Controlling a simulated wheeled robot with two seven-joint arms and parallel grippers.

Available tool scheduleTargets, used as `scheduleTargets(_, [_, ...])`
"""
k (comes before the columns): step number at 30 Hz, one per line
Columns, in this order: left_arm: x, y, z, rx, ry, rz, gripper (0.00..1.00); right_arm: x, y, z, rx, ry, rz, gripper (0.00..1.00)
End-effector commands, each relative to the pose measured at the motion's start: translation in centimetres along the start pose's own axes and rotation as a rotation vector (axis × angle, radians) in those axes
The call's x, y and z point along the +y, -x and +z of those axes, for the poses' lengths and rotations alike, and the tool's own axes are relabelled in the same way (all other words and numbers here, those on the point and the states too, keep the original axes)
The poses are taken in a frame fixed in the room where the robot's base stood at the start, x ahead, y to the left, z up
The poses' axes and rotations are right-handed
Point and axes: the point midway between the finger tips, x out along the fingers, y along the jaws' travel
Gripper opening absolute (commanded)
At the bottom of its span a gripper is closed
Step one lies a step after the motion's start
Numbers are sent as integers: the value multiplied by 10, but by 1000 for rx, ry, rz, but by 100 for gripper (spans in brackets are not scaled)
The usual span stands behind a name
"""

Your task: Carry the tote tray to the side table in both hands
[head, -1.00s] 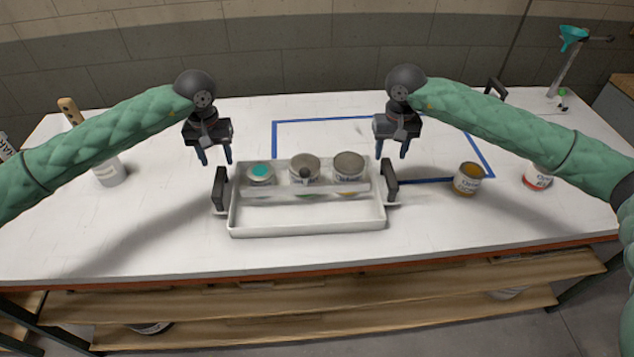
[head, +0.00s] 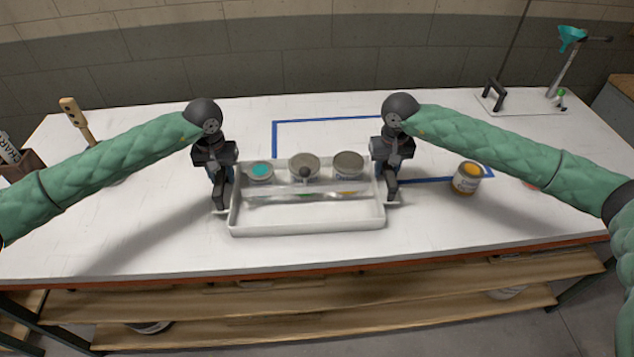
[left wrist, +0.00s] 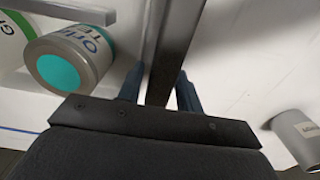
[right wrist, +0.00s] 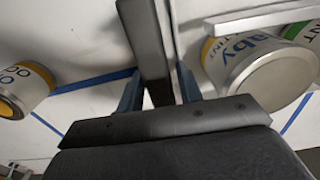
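The white tote tray (head: 308,227) sits on the worktable, with a dark upright handle at each end. Three round cans stand along its back, among them a teal-topped can (head: 260,172). My left gripper (head: 221,180) is down at the left handle (left wrist: 176,45); its blue fingers (left wrist: 160,90) stand on both sides of the handle, open. My right gripper (head: 391,176) is likewise open around the right handle (right wrist: 148,40), fingers (right wrist: 158,90) on both sides. The fingertips are partly hidden by the handles. The side table is not clearly identifiable.
An orange-topped can (head: 466,178) stands right of the tray. A blue tape outline (head: 320,121) lies behind it. A brush with a wooden handle (head: 75,118) is at left. Table front is clear.

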Motion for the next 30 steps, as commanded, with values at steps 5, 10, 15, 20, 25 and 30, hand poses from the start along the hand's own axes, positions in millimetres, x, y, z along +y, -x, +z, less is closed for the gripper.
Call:
scheduleTargets(5, [0,0,0,0,0,0,0,0,0,0,0,0,0,0])
scheduleTargets(10, [0,0,0,0,0,0,0,0,0,0,0,0,0,0])
scheduleTargets(15, [0,1,0,1,0,0,0,0,1,0,0,0,0,0])
scheduleTargets(20, [0,1,0,1,0,0,0,0,1,0,1,0,0,0])
scheduleTargets(25, [0,1,0,1,0,0,0,0,1,0,1,0,0,0])
scheduleTargets(30, [0,1,0,1,0,0,0,0,1,0,1,0,0,0])
